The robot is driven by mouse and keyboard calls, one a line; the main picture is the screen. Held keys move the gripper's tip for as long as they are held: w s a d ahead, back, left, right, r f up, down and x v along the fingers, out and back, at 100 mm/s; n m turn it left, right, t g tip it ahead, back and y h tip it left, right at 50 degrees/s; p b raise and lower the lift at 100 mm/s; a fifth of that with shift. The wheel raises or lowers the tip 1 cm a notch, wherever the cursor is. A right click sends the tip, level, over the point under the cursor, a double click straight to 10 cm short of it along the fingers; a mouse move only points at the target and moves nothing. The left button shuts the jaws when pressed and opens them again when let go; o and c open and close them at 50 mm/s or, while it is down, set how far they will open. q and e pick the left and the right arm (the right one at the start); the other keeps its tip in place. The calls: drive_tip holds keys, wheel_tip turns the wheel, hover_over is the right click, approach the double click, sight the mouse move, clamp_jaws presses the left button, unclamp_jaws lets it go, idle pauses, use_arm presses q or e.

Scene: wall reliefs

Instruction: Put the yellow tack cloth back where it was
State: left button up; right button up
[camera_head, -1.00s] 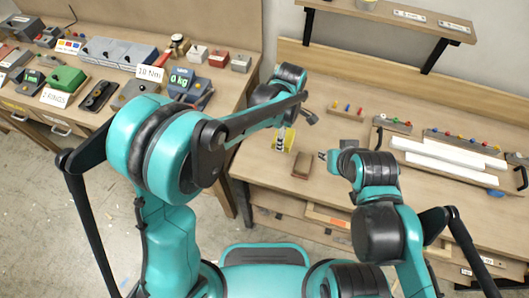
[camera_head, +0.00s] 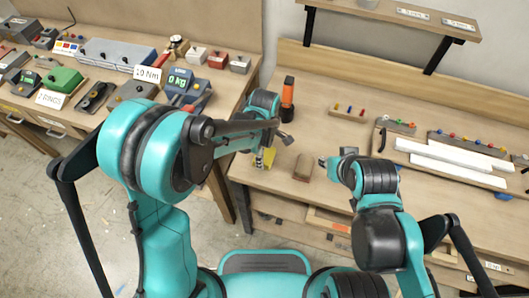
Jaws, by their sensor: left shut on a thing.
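The yellow tack cloth (camera_head: 259,163) is at the left end of the right-hand workbench (camera_head: 275,183). My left gripper (camera_head: 266,151) is over it and shut on it. The gripper and wrist hide part of the cloth, and I cannot tell whether it touches the bench top. My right gripper (camera_head: 326,163) is above the bench, to the right of a brown block. It is too small to tell whether its fingers are open.
The brown block (camera_head: 303,167) lies just right of the cloth. An orange and black upright object (camera_head: 288,98) stands behind my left wrist. Another bench (camera_head: 110,88) with instruments stands left.

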use_arm(q)
drive_tip(key=shift+f, duration=0.2)
drive_tip(key=o, duration=1.1)
drive_tip(key=shift+r, duration=0.15)
drive_tip(key=shift+r, duration=0.35)
wheel_tip(320, 180, up, 11)
drive_tip(key=p, duration=0.4)
drive_tip(key=s+a+r+m+t, duration=0.3)
drive_tip(key=s+a+m, duration=0.3)
drive_tip(key=a, duration=0.3)
drive_tip(key=s+a+r+m+t, duration=0.4)
drive_tip(key=s+a+m, duration=0.2)
drive_tip(key=a+m, duration=0.2)
drive_tip(key=shift+a+r, duration=0.3)
drive_tip(key=shift+a, duration=0.1)
